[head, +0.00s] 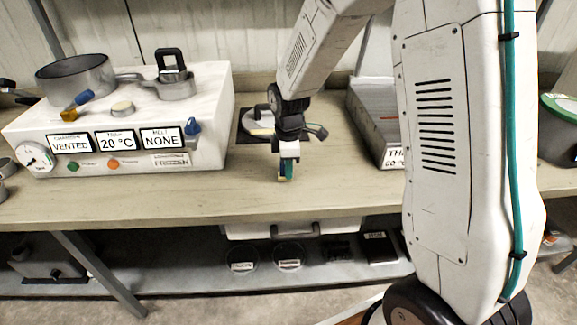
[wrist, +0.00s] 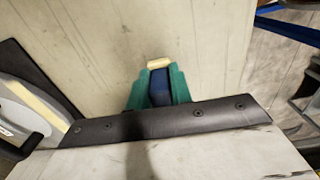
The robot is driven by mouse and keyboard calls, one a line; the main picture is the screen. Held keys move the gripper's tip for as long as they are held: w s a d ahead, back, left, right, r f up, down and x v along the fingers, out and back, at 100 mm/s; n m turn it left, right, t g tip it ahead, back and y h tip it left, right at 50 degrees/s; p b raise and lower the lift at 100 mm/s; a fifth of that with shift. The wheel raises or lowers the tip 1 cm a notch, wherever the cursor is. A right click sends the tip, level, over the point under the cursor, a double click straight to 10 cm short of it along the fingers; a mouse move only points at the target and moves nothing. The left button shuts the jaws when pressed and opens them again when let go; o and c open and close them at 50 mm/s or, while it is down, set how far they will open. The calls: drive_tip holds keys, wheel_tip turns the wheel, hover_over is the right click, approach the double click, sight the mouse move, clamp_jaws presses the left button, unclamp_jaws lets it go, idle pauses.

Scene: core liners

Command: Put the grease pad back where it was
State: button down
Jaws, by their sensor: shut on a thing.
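My gripper (head: 286,172) points down above the front middle of the bench, and its green fingers show in the wrist view (wrist: 158,88). It is shut on a small blue piece with a cream end, which I take to be the grease pad (wrist: 159,64). The cream end sticks out past the fingertips; the fingers hide the sides of the blue part. In the head view only a small yellowish tip shows at the fingers. I cannot tell whether it touches the bench.
A white machine (head: 200,140) stands left, with a pan (head: 75,78), a blue-handled amber-ended tool (head: 77,105) and a round cream piece (head: 122,108) on top. A grey device (wrist: 30,105) sits on a dark mat behind my gripper. A metal box (head: 375,118) stands right. The front bench strip is clear.

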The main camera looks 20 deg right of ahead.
drive_tip(key=shift+f, duration=0.15)
drive_tip(key=c, duration=1.3)
unclamp_jaws()
drive_tip(key=shift+o, duration=0.2)
wheel_tip(320, 180, up, 12)
drive_tip(key=shift+f, duration=0.15)
drive_tip(key=s+d+r+m, duration=0.2)
drive_tip(key=s+r+m, duration=0.65)
drive_tip(key=s, duration=0.65)
drive_tip(key=s+r+m+t, duration=0.1)
drive_tip(key=s+m, duration=0.5)
drive_tip(key=s, duration=0.8)
drive_tip(key=shift+s+d+r, duration=0.15)
drive_tip(key=shift+s+r, duration=0.05)
drive_tip(key=shift+s, duration=0.2)
